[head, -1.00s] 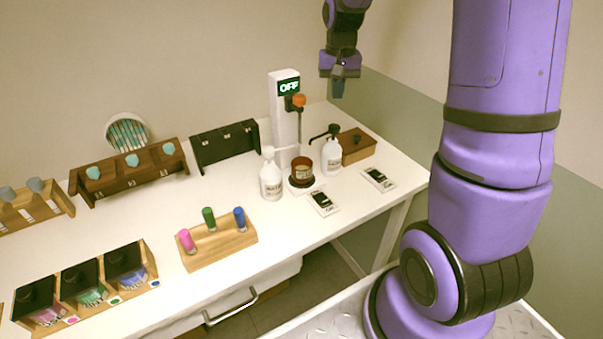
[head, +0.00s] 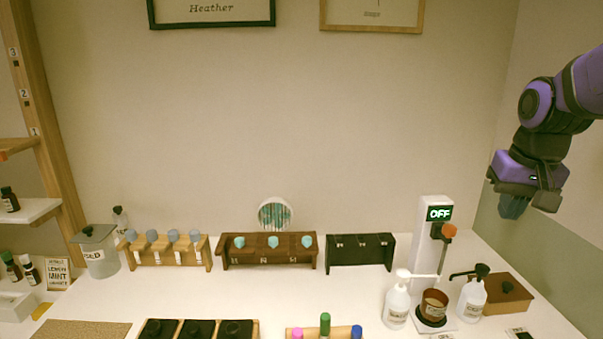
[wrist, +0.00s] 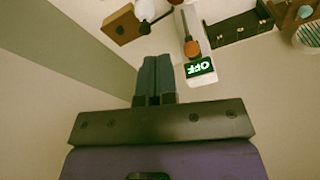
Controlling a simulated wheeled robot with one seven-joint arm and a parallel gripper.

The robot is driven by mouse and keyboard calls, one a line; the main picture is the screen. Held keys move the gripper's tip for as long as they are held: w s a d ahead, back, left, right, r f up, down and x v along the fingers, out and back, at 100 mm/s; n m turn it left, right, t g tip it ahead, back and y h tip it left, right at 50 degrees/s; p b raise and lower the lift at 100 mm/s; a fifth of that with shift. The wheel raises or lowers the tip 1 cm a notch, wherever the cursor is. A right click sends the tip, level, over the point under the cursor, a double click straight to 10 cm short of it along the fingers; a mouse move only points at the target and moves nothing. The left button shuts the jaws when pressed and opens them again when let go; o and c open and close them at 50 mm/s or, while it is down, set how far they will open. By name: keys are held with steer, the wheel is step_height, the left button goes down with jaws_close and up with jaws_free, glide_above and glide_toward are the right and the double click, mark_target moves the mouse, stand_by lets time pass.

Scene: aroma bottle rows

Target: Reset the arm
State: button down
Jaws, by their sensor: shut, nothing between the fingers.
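My gripper (head: 512,207) hangs at the right of the head view, above the back right of the table and clear of everything there. Its fingers point down. In the wrist view the two dark fingers (wrist: 155,78) lie together with nothing between them. The purple arm reaches in from the right edge of the head view.
A white stand with an OFF display (head: 433,225) is below and left of my gripper. Around it are two white pump bottles (head: 396,304) (head: 471,299), a brown jar (head: 434,302) and a wooden box (head: 508,296). Racks line the wall; the air above is free.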

steer(key=s+a+r+n+t, duration=0.1)
steer(key=s+a, duration=0.1)
steer(key=s, duration=0.5)
steer(key=s+a+r+n+t, duration=0.2)
steer(key=s+a, duration=0.1)
steer(key=s, duration=0.5)
steer(key=shift+s+a+r, duration=0.2)
steer(key=shift+s, duration=0.05)
